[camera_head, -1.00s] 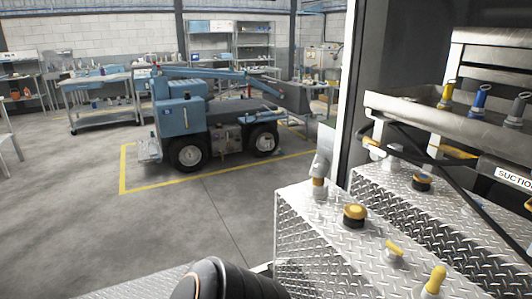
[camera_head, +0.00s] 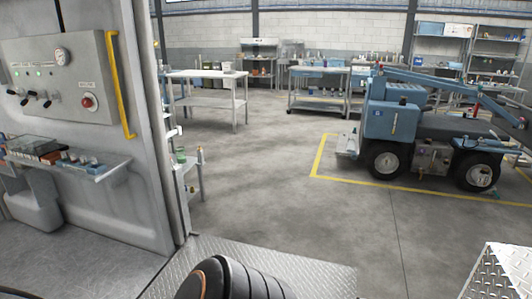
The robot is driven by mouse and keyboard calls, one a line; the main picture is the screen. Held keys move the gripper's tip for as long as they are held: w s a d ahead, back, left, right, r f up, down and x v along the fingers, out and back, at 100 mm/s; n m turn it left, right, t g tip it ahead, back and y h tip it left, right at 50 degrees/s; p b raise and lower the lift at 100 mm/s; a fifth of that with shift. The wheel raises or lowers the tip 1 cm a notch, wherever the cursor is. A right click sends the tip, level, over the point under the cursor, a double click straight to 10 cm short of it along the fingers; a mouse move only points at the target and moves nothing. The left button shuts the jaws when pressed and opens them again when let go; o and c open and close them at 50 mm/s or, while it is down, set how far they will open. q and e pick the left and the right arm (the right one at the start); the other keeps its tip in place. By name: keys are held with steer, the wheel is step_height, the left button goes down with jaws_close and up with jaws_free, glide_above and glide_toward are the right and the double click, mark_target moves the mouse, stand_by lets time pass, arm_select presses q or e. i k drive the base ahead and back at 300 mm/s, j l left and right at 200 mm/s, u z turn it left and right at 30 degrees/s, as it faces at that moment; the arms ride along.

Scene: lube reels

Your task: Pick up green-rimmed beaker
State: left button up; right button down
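I cannot make out a green-rimmed beaker for certain. A small greenish vessel (camera_head: 181,155) stands on a narrow metal stand (camera_head: 190,163) just right of the grey panel wall, too small to tell its rim. More small items on the far benches are too small to identify. Neither gripper is in view. A dark ribbed rounded part at the bottom centre looks like part of my own arm.
A control panel (camera_head: 62,85) with a yellow handle is at left, above a shelf (camera_head: 105,166) of small items. A metal table (camera_head: 206,75) stands behind. A blue vehicle (camera_head: 425,135) sits at right inside yellow lines. The concrete floor (camera_head: 270,195) between is clear.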

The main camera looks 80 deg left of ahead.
mark_target(181, 151)
steer(key=u, duration=3.3)
steer(key=i+l+z, duration=0.15)
steer(key=i+z, duration=0.2)
steer(key=i, duration=0.6)
steer(key=i+j+z, duration=0.1)
steer(key=i+z, duration=0.25)
steer(key=i, duration=0.6)
steer(key=i+j+z, duration=0.1)
steer(key=i+z, duration=0.25)
steer(key=i, duration=1)
steer(key=i+u, duration=0.15)
steer(key=i, duration=0.55)
steer(key=i+l+u, duration=0.1)
steer(key=i, duration=0.55)
steer(key=i+u, duration=0.25)
steer(key=u, duration=0.15)
steer(key=i+u, duration=0.4)
steer(key=i+l+u, duration=0.15)
steer(key=u, duration=0.2)
